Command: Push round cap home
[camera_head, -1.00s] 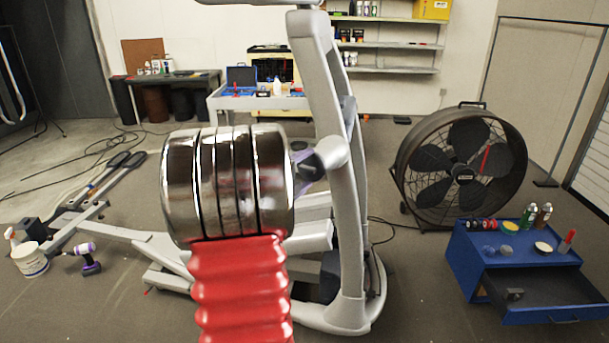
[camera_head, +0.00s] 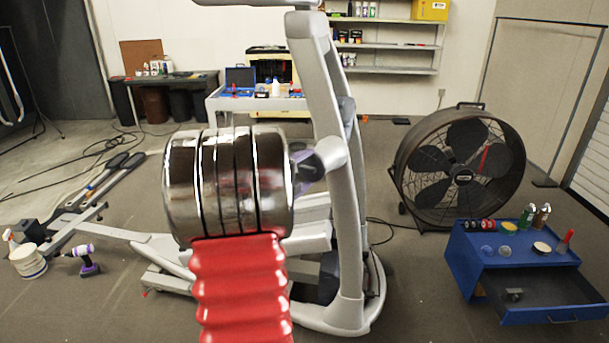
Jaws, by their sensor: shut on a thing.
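The grey elliptical trainer (camera_head: 318,85) stands upright in the middle. A dark round piece, which looks like the round cap (camera_head: 314,164), sits at the end of the grey pivot joint on its upright. My gripper (camera_head: 301,166) is at this joint, with purple parts showing just right of my chrome wrist. It is shut on the dark cap, which touches or nearly touches the joint; I cannot tell whether a gap is left. My chrome wrist and red bellows hide most of the gripper and the left side of the joint.
A large black fan (camera_head: 460,166) stands at the right. A blue tool chest (camera_head: 470,258) with an open drawer is at the lower right. A purple drill (camera_head: 84,258) and a white bucket (camera_head: 28,262) are on the floor at left. A white cart (camera_head: 225,103) stands behind.

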